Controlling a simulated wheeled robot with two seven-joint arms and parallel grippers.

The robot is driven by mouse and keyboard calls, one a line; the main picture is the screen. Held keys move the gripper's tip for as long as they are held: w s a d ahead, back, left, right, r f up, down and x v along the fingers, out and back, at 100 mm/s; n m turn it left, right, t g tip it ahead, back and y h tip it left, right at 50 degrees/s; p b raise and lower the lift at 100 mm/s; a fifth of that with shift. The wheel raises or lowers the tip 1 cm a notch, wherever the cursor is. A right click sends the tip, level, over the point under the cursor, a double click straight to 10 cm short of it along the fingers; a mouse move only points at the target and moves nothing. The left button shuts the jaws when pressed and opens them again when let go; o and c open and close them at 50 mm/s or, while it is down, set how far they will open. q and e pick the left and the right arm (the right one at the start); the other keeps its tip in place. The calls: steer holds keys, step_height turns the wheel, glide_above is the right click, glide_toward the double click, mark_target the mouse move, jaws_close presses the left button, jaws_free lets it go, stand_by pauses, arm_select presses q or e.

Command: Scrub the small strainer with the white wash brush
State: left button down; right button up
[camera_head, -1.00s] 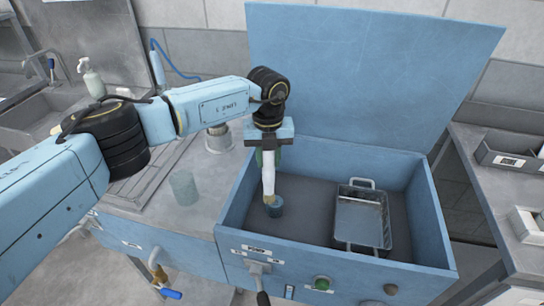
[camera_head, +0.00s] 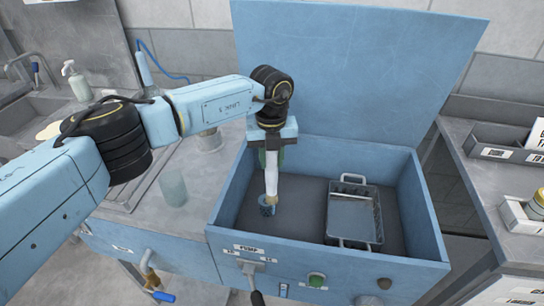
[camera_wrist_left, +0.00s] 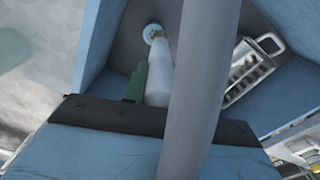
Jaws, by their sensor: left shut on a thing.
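My left gripper (camera_head: 272,150) points down into the blue tub and is shut on the white wash brush (camera_head: 271,181), held upright. The brush also shows in the left wrist view (camera_wrist_left: 160,75), beside a green finger (camera_wrist_left: 137,83). In the left wrist view the brush's far end meets a small pale round shape. My right gripper is not in view.
The blue tub (camera_head: 330,262) has high walls and a raised lid (camera_head: 350,70) behind. A wire basket (camera_head: 353,222) stands in its right part. A clear cup (camera_head: 173,190) stands on the counter to the left. The tub floor between strainer and basket is clear.

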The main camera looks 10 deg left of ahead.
arm_select(q)
steer(key=a, duration=0.3)
steer(key=shift+w+a+p, duration=0.1)
steer(key=shift+w+p, duration=0.05)
steer(key=shift+p, duration=0.25)
steer(key=shift+d+b, duration=0.55)
steer(key=shift+d, duration=1.2)
steer(key=shift+a, duration=0.2)
steer(key=a+p, duration=0.1)
steer(key=a, duration=0.2)
steer(key=shift+a, duration=0.15)
steer(key=shift+r, duration=0.1)
